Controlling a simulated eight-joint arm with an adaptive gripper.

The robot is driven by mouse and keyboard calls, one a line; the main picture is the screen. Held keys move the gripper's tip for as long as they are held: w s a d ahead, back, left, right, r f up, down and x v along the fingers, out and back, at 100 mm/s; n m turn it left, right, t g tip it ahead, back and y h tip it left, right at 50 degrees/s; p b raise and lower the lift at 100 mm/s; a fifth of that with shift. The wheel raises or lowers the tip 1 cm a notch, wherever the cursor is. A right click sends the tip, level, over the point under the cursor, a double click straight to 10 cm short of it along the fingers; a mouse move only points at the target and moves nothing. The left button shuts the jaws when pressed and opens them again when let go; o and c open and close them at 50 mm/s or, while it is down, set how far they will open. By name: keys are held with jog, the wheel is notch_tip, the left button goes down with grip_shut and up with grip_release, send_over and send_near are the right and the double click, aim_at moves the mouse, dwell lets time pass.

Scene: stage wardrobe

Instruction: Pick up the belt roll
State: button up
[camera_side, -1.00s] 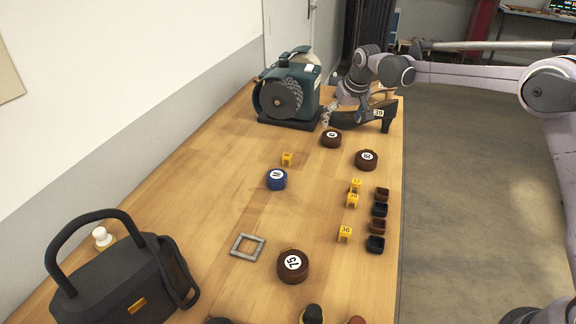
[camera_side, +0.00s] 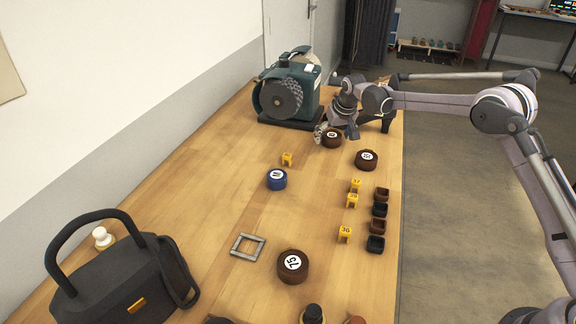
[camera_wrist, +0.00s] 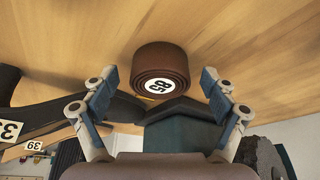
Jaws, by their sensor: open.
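A brown belt roll (camera_side: 331,139) with a round white number label lies flat on the table, in front of the green machine. In the wrist view a brown roll (camera_wrist: 161,66) sits between and just beyond my fingertips. My gripper (camera_side: 336,131) is at the nearer roll's far side, pointing down, its fingers apart. It is open and empty in the wrist view (camera_wrist: 159,78). Other rolls lie apart: a brown one (camera_side: 366,161) to the right, a blue one (camera_side: 277,181) and a large brown one (camera_side: 293,270) nearer the camera.
The green machine (camera_side: 288,93) stands behind left, and a dark shoe (camera_wrist: 120,107) close beside my gripper.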

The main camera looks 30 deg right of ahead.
jog(key=c, duration=1.3)
